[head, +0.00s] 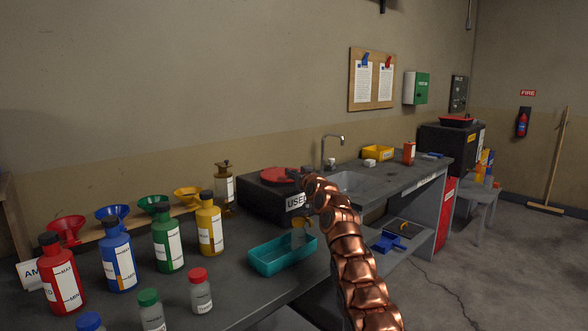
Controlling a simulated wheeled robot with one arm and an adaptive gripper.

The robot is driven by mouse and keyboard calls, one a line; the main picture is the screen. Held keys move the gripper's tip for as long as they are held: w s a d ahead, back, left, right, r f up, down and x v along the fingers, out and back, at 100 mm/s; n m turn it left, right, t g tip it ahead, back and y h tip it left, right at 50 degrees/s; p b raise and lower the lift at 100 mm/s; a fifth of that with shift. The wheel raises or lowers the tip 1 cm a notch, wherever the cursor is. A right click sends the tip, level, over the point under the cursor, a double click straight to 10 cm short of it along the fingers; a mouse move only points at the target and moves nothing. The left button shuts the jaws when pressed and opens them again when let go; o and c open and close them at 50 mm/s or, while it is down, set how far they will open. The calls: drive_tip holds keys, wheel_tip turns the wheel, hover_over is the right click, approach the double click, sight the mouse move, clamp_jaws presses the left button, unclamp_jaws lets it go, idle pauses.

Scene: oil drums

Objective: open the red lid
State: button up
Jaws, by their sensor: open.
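A round red lid (280,175) sits on top of a black container (262,203) with a white label that seems to read "USED", on the workbench. My gripper (300,174) is at the far end of my copper arm, right beside the lid's right edge. It is small and dark here; I cannot tell whether it touches the lid. It holds nothing that I can see. Another red lid (456,121) tops a dark drum (452,143) at the far right. A small clear jar (201,295) at the front has a red cap (198,275).
A teal tray (283,255) stands in front of the black container. Red, blue, green and yellow bottles and funnels stand at the left. A brass can (225,188) stands just left of the container. A sink (352,181) with a tap (333,148) lies behind my arm.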

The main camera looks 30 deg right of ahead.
drive_tip(key=shift+w+p, duration=0.75)
drive_tip(key=shift+p, duration=0.05)
drive_tip(key=shift+w+p, duration=0.35)
drive_tip(key=shift+p, duration=0.05)
drive_tip(key=shift+d+f, duration=0.1)
drive_tip(key=shift+d, duration=0.05)
drive_tip(key=shift+w, duration=0.1)
clamp_jaws()
